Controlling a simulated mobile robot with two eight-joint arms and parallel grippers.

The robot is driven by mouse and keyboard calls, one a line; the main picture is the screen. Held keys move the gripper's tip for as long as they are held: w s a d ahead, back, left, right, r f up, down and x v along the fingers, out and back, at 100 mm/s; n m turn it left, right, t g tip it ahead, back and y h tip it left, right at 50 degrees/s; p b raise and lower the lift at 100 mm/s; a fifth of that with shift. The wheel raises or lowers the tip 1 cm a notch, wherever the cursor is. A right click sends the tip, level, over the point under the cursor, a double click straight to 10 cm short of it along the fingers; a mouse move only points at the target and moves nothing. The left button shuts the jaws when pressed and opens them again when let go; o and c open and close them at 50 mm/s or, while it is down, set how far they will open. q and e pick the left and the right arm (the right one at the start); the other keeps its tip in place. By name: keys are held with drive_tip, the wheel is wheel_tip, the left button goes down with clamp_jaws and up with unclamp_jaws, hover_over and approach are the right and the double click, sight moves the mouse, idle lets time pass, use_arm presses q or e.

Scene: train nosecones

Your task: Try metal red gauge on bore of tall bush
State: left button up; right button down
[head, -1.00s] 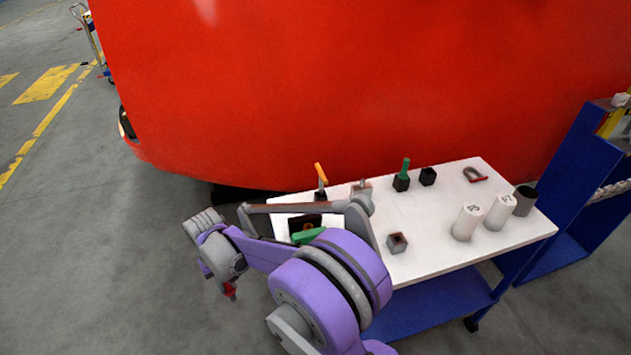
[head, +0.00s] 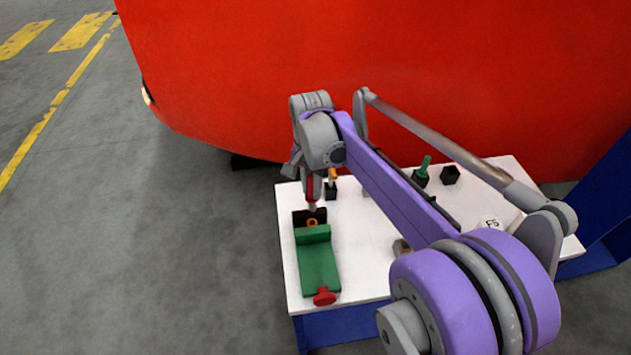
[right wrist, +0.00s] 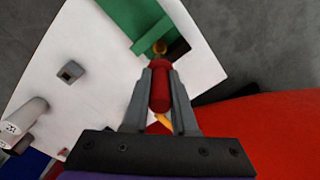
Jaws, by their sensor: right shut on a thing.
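My right gripper (head: 311,172) is shut on the red handle of a gauge (head: 317,188). It points down over the table's left end, with a grey metal end below the red handle. The gripper (right wrist: 160,85) and the red gauge handle (right wrist: 160,92) also show in the right wrist view. Just below the gauge is a small copper-orange ring (head: 312,223), likely the bush, in front of a black block. It also shows in the wrist view (right wrist: 159,47) beyond the handle. I cannot tell whether the gauge touches it. My left gripper is out of view.
A green clamp-like fixture (head: 318,266) with a red knob (head: 324,296) lies beside the ring. An orange-handled tool (head: 332,177), a green-handled tool (head: 423,169) and a black block (head: 450,175) stand behind. My arm covers much of the white table (head: 365,272). The red nosecone (head: 400,60) rises behind.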

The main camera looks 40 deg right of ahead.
sight(311, 197)
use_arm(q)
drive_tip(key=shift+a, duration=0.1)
use_arm(e)
drive_tip(key=shift+a, duration=0.15)
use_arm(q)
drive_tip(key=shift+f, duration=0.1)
use_arm(e)
drive_tip(key=shift+f, duration=0.1)
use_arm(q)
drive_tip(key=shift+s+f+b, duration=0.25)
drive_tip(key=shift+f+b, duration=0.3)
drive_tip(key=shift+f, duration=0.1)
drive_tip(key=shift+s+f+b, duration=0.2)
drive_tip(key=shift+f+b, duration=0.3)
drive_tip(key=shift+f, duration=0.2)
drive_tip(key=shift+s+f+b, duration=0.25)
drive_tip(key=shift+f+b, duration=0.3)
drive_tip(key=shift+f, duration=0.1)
use_arm(e)
drive_tip(key=shift+f, duration=2.7)
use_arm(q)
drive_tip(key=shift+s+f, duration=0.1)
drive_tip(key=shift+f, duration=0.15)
use_arm(e)
drive_tip(key=shift+f, duration=0.4)
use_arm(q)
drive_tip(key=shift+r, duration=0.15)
use_arm(e)
drive_tip(key=shift+r, duration=0.15)
